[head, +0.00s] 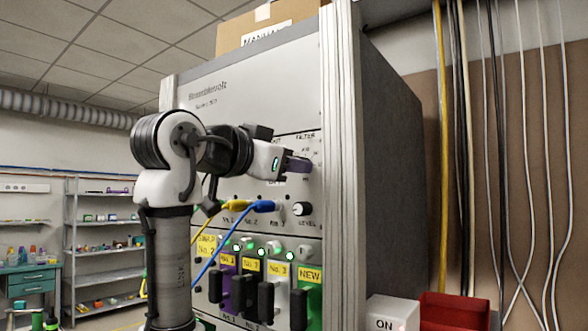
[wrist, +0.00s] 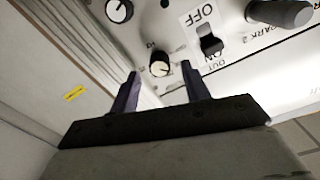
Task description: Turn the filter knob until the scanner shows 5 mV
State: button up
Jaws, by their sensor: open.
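The filter knob (wrist: 160,64), small and dark with a pale face, shows in the wrist view just beyond and between my fingertips. Its own label is not readable there. In the head view the word FILTER (head: 305,136) is on the panel's upper right, and my gripper hides most of the knob area below it. My gripper (head: 303,165) is open at the panel; in the wrist view its two dark purple fingers (wrist: 161,84) point at the knob and stand apart, with nothing held. Whether they touch the knob I cannot tell. No scanner reading is legible in either view.
The LEVEL knob (head: 301,209) sits below the gripper. Yellow and blue cables (head: 236,205) plug in at lower left. A cabinet post (head: 341,120) stands close at right; a red bin (head: 455,311) is lower right.

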jog(key=b+v, duration=0.3)
jog(key=v, duration=0.8)
